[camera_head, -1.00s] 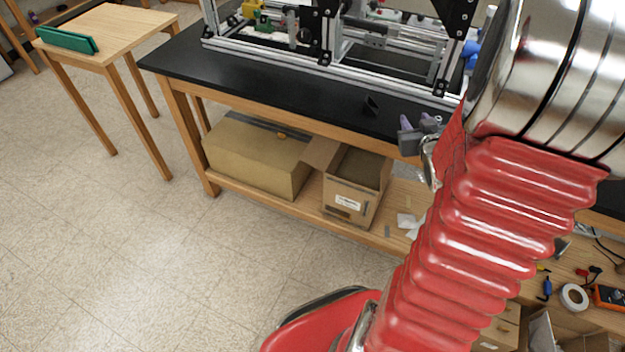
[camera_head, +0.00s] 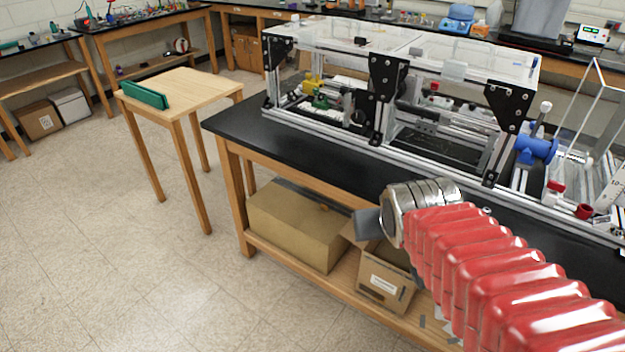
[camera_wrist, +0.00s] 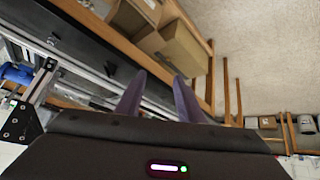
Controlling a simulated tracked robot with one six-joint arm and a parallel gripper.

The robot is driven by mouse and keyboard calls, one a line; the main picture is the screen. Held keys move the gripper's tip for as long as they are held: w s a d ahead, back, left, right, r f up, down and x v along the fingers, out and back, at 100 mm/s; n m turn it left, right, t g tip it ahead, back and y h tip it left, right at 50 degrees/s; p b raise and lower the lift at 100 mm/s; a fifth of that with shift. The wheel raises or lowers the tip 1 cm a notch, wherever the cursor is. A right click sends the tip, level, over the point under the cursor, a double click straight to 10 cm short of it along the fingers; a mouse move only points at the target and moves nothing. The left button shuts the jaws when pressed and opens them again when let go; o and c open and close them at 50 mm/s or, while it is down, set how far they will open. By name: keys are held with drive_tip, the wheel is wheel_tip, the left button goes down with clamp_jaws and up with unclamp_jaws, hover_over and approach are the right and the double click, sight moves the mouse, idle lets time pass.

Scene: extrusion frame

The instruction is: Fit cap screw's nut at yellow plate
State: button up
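The extrusion frame (camera_head: 350,147), with black corner brackets and clear panels, stands on the black-topped bench. A small yellow part (camera_head: 312,85) shows inside its left half; I cannot tell whether it is the yellow plate. No cap screw or nut can be made out. My gripper (camera_wrist: 160,76) shows in the wrist view with its two purple fingers apart and nothing visible between them. In the head view my arm reaches in from the lower right, in front of the bench edge, with the fingers not clearly visible.
The black bench (camera_head: 240,122) has a shelf with a closed cardboard box (camera_head: 290,225) and an open box (camera_head: 385,285). A small wooden table (camera_head: 195,90) with a green holder (camera_head: 145,95) stands at left. A blue part (camera_head: 537,149) is by the frame's right end. The left floor is clear.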

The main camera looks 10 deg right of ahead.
drive_tip(key=s+a+r+n+g+y, duration=0.1)
drive_tip(key=s+a+y, duration=0.1)
drive_tip(key=s+a, duration=0.6)
drive_tip(key=shift+s+a+r+g, duration=0.15)
drive_tip(key=shift+s+a+g, duration=0.1)
drive_tip(key=shift+a+g, duration=0.15)
drive_tip(key=shift+c, duration=0.2)
